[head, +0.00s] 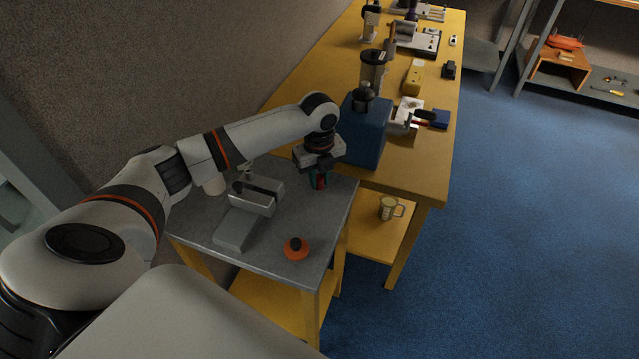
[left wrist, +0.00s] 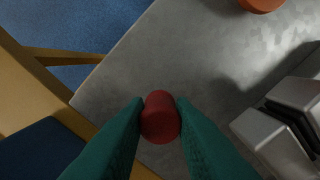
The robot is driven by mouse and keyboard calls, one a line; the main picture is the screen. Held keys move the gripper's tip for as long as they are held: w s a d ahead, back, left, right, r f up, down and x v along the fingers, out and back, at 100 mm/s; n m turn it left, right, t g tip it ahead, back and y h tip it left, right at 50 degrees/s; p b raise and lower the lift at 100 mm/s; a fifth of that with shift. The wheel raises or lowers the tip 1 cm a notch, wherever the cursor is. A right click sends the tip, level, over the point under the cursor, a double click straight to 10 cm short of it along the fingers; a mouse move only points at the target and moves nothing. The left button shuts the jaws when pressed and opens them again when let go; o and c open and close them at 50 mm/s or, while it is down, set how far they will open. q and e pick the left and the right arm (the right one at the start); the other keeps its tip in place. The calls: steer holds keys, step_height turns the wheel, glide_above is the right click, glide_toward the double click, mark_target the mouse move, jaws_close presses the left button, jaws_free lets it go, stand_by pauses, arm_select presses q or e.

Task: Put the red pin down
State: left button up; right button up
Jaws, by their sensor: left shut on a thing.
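My left gripper (head: 319,183) is above the far right part of the grey-topped table (head: 300,215) in the head view. It is shut on the red pin (left wrist: 160,117), which sits between the green fingers in the left wrist view. Only a little red shows between the fingers in the head view. The pin's end faces the wrist camera. I cannot tell whether its lower end touches the grey top. My right gripper is not in view.
A grey metal device (head: 257,194) stands on the grey table, left of the gripper. An orange round thing with a dark knob (head: 296,248) is near the front edge. A blue box (head: 364,130) stands on the yellow table (head: 420,165) just behind. Bare grey top lies between them.

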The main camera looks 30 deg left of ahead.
mark_target(319, 185)
arm_select(q)
steer(key=shift+f, duration=1.4)
steer(key=shift+f, duration=0.1)
steer(key=o, duration=0.9)
steer(key=shift+o, duration=0.2)
step_height(319, 185, up, 12)
steer(key=shift+r+b, duration=0.15)
steer(key=shift+b, duration=0.15)
